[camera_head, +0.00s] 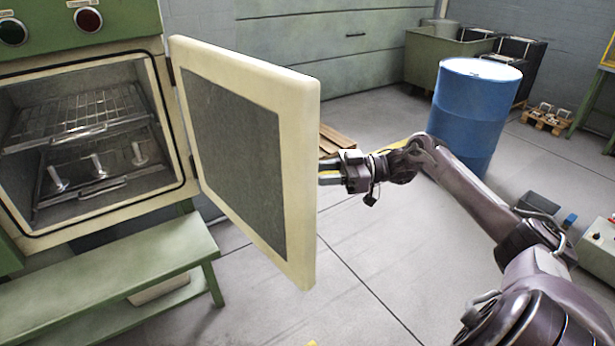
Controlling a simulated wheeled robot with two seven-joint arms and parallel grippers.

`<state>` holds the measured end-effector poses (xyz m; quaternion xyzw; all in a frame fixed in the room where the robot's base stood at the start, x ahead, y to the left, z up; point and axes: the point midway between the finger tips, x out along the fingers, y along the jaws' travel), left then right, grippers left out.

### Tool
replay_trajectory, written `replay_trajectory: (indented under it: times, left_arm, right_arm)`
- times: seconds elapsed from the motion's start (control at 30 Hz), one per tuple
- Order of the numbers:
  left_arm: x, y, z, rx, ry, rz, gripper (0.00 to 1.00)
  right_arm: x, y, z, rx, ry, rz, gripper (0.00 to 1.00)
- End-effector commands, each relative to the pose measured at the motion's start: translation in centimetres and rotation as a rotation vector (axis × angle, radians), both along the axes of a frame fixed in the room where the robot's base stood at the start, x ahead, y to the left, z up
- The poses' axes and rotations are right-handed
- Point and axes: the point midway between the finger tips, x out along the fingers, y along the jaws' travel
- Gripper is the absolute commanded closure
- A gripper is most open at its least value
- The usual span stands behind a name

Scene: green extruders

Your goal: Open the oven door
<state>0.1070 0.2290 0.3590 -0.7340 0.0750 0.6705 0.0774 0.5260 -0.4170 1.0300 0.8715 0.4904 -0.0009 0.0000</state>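The oven (80,150) stands at the left with its front uncovered. Its cream door (300,130) with a dark grey inner panel (235,150) is hinged on the right side of the opening and stands swung wide out. Inside are wire racks (80,115) and several small metal pieces (97,165). My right gripper (328,173) is beside the outer edge of the door, partly behind it. Its fingertips reach the door's edge, and whether they touch it is unclear. The fingers look apart, but their tips are partly hidden. The door's handle is not visible. My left gripper is not in view.
A green bench (110,275) stands below the oven. A blue barrel (470,115) stands behind my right arm. Green and dark bins (440,55) and a wooden pallet (545,120) are at the back. A pale box (600,245) is at the right. The middle floor is clear.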

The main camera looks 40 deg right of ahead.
Motion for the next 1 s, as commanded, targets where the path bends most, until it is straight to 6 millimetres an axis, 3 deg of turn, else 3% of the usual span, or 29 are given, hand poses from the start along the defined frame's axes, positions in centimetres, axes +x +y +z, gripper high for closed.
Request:
replay_trajectory:
  times: [0.1, 0.3, 1.0]
  left_arm:
    - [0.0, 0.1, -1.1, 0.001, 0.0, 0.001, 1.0]
    - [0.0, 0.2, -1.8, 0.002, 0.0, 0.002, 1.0]
    - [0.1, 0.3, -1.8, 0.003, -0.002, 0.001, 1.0]
  right_arm:
    - [-1.1, -2.0, -0.4, -0.003, 0.004, -0.002, 0.66]
    - [-2.4, -4.0, -0.3, -0.002, 0.002, 0.0, 0.66]
    - [-2.5, -4.4, -0.5, -0.001, 0.003, -0.007, 0.66]
